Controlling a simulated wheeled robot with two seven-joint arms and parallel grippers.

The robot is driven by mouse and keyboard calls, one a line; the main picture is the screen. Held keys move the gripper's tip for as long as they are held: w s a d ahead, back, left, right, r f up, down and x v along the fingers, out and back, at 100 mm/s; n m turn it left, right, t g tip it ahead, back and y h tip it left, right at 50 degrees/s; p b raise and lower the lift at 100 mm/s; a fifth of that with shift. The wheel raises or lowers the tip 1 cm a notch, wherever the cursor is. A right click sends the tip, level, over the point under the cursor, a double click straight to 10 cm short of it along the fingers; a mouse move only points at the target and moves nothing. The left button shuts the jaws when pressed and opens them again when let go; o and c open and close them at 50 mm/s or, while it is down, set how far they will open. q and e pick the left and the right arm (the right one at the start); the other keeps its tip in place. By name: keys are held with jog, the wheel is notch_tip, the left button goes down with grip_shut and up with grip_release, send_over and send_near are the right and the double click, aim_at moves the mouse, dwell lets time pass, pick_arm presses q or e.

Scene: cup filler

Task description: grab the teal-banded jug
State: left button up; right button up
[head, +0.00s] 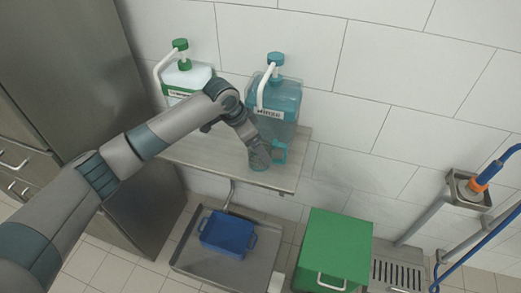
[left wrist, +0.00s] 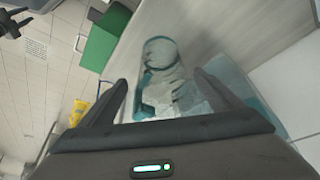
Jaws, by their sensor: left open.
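The teal-banded jug stands on the steel shelf; its teal handle (head: 281,152) shows to the right of my left gripper in the head view. The clear jug body (left wrist: 163,62) also shows in the left wrist view, between and just beyond the two fingers. My left gripper (head: 260,153) is open and right at the jug, hiding part of it in the head view. The wrist view shows its fingers (left wrist: 160,82) apart on either side of the jug. I cannot tell whether they touch it.
A teal-capped dispenser (head: 286,100) stands behind the jug and a green-capped dispenser (head: 183,76) to its left, on the shelf (head: 215,150). Below are a blue bin (head: 228,234) in a steel tray (head: 205,262) and a green box (head: 335,243). A tiled wall is behind.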

pick_arm(q)
jog(key=shift+w+d+f+p, duration=0.15)
jog(key=shift+w+f+p, duration=0.05)
jog(key=shift+f+p, duration=0.5)
jog(key=shift+p+x, duration=0.45)
jog(key=shift+x, duration=1.45)
jog(key=c, duration=1.1)
jog(key=shift+r, duration=0.15)
